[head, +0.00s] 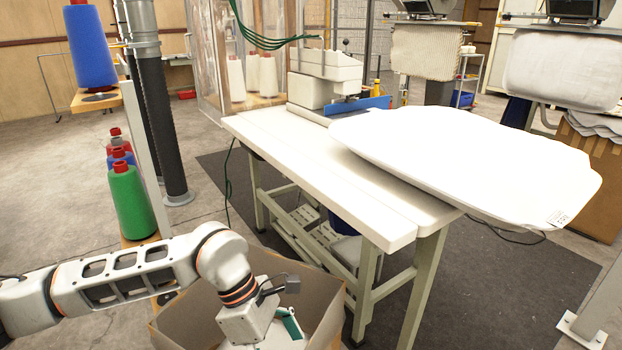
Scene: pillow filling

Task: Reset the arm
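My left arm comes in from the left and bends down at the wrist. My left gripper (262,337) is low over an open cardboard box (318,300) in front of the table, cut off by the bottom edge. Its fingers do not show clearly, so I cannot tell whether it is open or holds anything. A small green part (290,322) shows beside it. My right arm and gripper are out of view.
A white pillow (470,150) lies on the white sewing table (330,180) and overhangs its right side. A sewing machine (325,78) stands at the table's back. Thread cones, including a green one (131,203), and a dark pole (160,130) stand at left.

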